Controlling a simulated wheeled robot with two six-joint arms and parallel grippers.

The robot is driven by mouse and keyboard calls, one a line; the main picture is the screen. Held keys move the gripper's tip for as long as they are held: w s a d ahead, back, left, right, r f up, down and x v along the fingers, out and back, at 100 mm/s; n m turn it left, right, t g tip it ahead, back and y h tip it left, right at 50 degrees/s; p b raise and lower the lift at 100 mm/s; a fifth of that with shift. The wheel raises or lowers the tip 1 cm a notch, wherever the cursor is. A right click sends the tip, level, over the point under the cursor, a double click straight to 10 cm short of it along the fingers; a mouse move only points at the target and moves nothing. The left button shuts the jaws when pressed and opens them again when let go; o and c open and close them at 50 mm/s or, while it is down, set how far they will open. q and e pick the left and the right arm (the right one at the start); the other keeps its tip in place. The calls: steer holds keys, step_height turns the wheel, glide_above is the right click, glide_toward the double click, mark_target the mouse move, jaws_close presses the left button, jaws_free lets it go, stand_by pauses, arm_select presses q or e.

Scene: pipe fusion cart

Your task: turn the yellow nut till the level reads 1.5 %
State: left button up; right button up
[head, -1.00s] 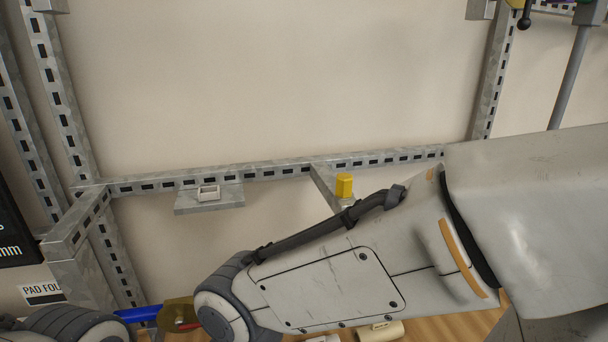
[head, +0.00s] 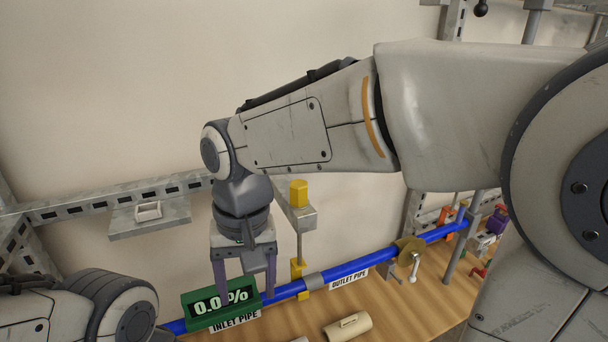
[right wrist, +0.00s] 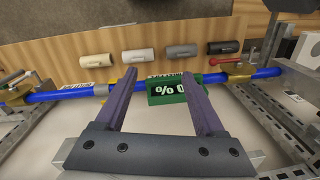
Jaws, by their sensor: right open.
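The yellow nut (head: 299,192) stands upright on a grey bracket, to the right of my right wrist in the head view. The level is a green box (head: 190,300) with a display that reads 0.0 %, above the blue pipe. My right gripper (head: 247,296) is open and points down at the level. In the right wrist view the level (right wrist: 153,98) shows upside down between the two purple fingers (right wrist: 160,80), with nothing seen gripped. Whether the fingers touch it, I cannot tell. My left arm shows at the lower left, its gripper out of view.
The blue pipe (head: 352,269) crosses above the wooden board (head: 400,310), with labels INLET PIPE and OUTLET PIPE and a brass valve (head: 410,250). A slotted rail (head: 110,202) carries a small grey shelf (head: 150,222). Several short cylinders lie on the board, one beige (head: 347,327).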

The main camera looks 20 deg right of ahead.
steer(key=w+d+r+m+p, duration=0.1)
steer(key=w+d+r+m, duration=0.4)
steer(key=w+r+m, duration=0.25)
step_height(320, 180, up, 7)
steer(key=m+p, duration=0.2)
steer(key=m, duration=0.5)
glide_above(299, 183)
steer(key=shift+a+r+h, duration=0.15)
steer(key=shift+r+h, duration=0.05)
steer(key=shift+h, duration=0.1)
steer(key=shift+f+m, duration=0.15)
steer(key=shift+m, duration=0.2)
step_height(299, 183, down, 7)
arm_select(q)
step_height(299, 183, up, 4)
steer(key=shift+r, duration=0.2)
arm_select(e)
jaws_close()
